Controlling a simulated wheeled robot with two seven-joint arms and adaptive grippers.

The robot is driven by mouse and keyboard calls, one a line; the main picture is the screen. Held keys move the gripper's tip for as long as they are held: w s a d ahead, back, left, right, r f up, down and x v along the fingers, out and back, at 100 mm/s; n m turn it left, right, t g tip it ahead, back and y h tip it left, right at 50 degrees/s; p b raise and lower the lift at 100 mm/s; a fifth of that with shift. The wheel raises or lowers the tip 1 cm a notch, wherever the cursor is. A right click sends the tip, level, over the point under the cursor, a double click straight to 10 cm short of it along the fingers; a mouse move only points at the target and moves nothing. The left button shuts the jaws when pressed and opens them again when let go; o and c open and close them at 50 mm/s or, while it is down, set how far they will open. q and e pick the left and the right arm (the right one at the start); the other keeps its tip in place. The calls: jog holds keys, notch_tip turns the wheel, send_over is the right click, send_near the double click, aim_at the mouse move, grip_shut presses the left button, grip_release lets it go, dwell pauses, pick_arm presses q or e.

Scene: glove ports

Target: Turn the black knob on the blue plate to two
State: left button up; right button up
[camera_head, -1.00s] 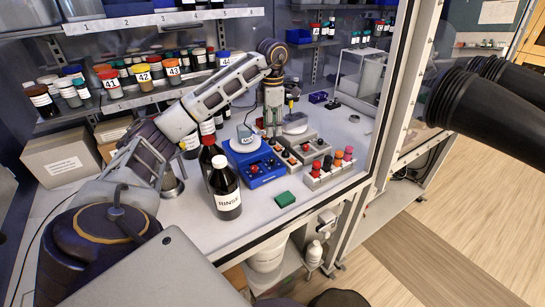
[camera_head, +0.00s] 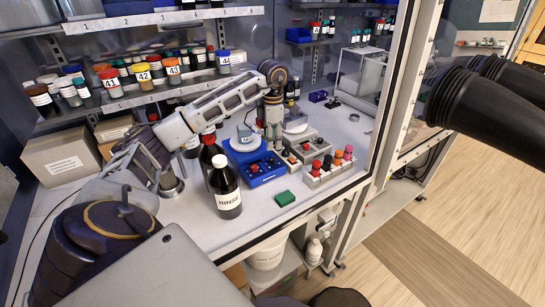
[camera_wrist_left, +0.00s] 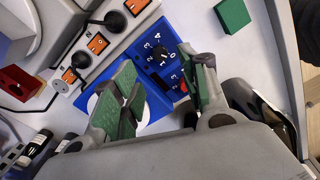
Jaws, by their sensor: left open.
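The blue plate (camera_head: 266,174) sits on the bench. In the left wrist view the blue plate (camera_wrist_left: 178,27) carries a small black knob (camera_wrist_left: 159,54) ringed by white digits from 0 to 4; which digit it points at is too small to tell. A red knob (camera_wrist_left: 183,86) sits beside it with its own marks. My left gripper (camera_head: 272,146) points down over the far right part of the plate. In the left wrist view its green-padded fingers (camera_wrist_left: 163,88) are open and empty, apart from the black knob, which shows beyond and between them. My right gripper is out of view.
A grey switch box (camera_wrist_left: 95,45) with orange switches adjoins the plate. The bench is clear at front right.

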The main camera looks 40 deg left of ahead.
aim_at(272, 158)
pick_arm(q)
jog(key=shift+f+p, duration=0.45)
jog(key=shift+f, duration=3.6)
grip_shut()
